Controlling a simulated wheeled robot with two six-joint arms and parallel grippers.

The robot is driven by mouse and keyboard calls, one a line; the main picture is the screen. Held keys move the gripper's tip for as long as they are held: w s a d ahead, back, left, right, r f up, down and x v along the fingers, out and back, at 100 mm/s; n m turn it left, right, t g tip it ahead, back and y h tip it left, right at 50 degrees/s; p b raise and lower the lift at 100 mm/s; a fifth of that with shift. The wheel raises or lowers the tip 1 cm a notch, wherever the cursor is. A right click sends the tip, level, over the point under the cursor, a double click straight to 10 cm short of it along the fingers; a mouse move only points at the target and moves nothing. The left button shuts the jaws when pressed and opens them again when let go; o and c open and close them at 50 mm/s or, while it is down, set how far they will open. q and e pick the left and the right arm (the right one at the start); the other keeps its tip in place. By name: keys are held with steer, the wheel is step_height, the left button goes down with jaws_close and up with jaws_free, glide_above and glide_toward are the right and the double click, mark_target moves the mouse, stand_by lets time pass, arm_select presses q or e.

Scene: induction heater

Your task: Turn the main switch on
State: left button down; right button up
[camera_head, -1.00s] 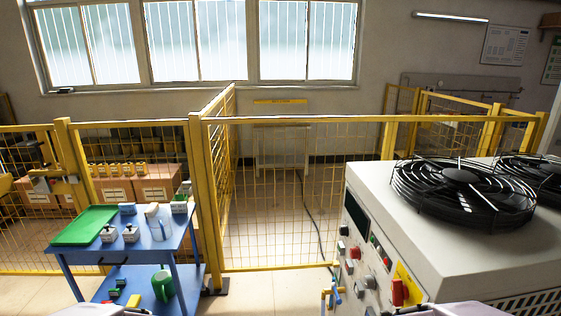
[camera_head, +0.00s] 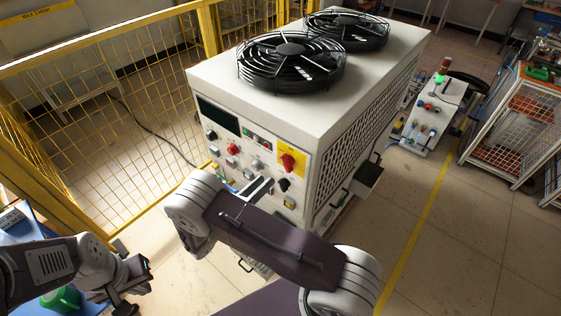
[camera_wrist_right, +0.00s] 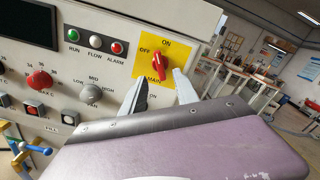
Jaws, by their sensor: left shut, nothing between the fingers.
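The main switch is a red knob (camera_head: 287,162) on a yellow plate at the upper right of the heater's front panel. In the right wrist view the knob (camera_wrist_right: 160,64) sits tilted on its plate, with OFF at its left, ON above and MAIN below; which mark it points to is unclear. My right gripper (camera_wrist_right: 160,92) is open, its two fingertips apart and just below the knob in that view, with no visible grip on it. In the head view my right arm hides most of this gripper. My left gripper (camera_head: 136,276) is shut and empty at lower left, far from the switch.
The white heater cabinet (camera_head: 350,110) carries two black fans (camera_head: 290,62). Other knobs, buttons and RUN, FLOW and ALARM lamps (camera_wrist_right: 95,43) crowd the panel. A yellow mesh fence (camera_head: 110,100) stands left. A blue table (camera_head: 20,232) is at far left. Floor at right (camera_head: 455,250) is clear.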

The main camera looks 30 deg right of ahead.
mark_target(284, 164)
steer(key=p+x, duration=0.2)
steer(key=x, duration=0.6)
steer(key=shift+w+d+p, duration=0.1)
steer(key=shift+d+p, duration=0.2)
steer(key=shift+p, duration=0.05)
steer(key=shift+w+d+f, duration=0.15)
steer(key=shift+d, duration=0.15)
steer(key=shift+a, duration=0.1)
jaws_close()
